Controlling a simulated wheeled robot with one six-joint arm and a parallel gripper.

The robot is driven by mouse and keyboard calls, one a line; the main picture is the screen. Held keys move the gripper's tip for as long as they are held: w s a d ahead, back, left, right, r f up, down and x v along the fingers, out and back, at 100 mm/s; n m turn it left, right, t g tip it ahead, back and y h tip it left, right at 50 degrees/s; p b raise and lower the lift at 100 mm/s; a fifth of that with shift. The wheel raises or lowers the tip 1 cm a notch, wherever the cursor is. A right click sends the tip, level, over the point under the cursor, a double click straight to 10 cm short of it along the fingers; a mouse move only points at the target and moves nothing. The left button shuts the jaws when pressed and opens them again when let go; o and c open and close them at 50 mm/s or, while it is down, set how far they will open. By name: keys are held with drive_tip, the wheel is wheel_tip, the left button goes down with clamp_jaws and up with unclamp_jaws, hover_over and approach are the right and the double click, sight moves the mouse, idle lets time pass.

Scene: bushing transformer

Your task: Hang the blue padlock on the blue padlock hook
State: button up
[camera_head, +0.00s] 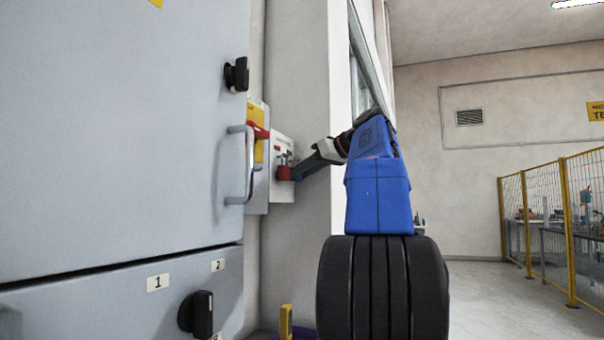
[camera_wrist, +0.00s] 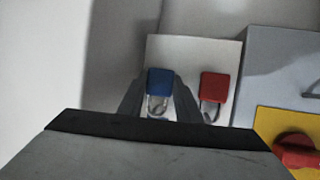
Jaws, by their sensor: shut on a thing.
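The blue padlock (camera_wrist: 160,82) is between my gripper's fingers (camera_wrist: 159,97) in the wrist view, and the gripper is shut on it. Its shackle (camera_wrist: 158,106) points toward the bottom of the picture, in front of a white board (camera_wrist: 196,54). A red padlock (camera_wrist: 213,88) hangs on the same board to the right. In the head view my gripper (camera_head: 299,172) reaches the board beside the red padlock (camera_head: 284,172). The blue padlock is hard to make out there. The blue padlock hook is not clearly visible, so I cannot tell whether the shackle touches it.
A grey cabinet (camera_head: 110,120) with a metal handle (camera_head: 249,165) and black knobs fills the left of the head view. A red handle on a yellow plate (camera_wrist: 275,125) is right of the board in the wrist view. A yellow fence (camera_head: 540,215) stands far right.

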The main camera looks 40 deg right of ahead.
drive_tip(key=shift+f, duration=0.1)
drive_tip(key=o, duration=1.2)
drive_tip(key=shift+d, duration=0.1)
drive_tip(key=shift+v, duration=8.75)
drive_tip(key=shift+d, duration=0.15)
